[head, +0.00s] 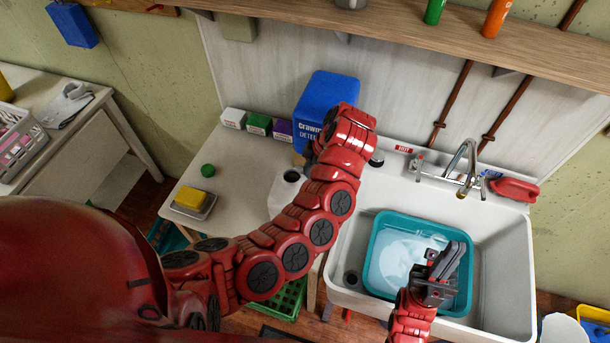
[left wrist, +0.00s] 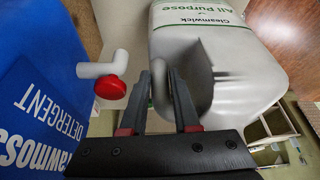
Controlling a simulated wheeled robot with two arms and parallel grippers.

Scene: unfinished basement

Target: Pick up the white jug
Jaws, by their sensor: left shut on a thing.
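The white jug (head: 285,196) stands on the pale counter left of the sink in the head view, partly hidden by my left arm. A dark round opening shows on its top. In the left wrist view the jug (left wrist: 225,50) has a green-and-white label reading "All Purpose". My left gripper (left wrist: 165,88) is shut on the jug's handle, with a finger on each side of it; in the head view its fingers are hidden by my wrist. My right gripper (head: 446,262) is above the teal basin, apart from the jug; its finger gap is unclear.
A blue detergent container (head: 327,92) with a white-and-red tap (left wrist: 105,80) stands close beside the jug. Small boxes (head: 258,124), a green cap (head: 208,170) and a yellow sponge (head: 192,198) are on the counter. The sink (head: 510,270) holds the teal basin (head: 374,250); a shelf (head: 420,37) runs above.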

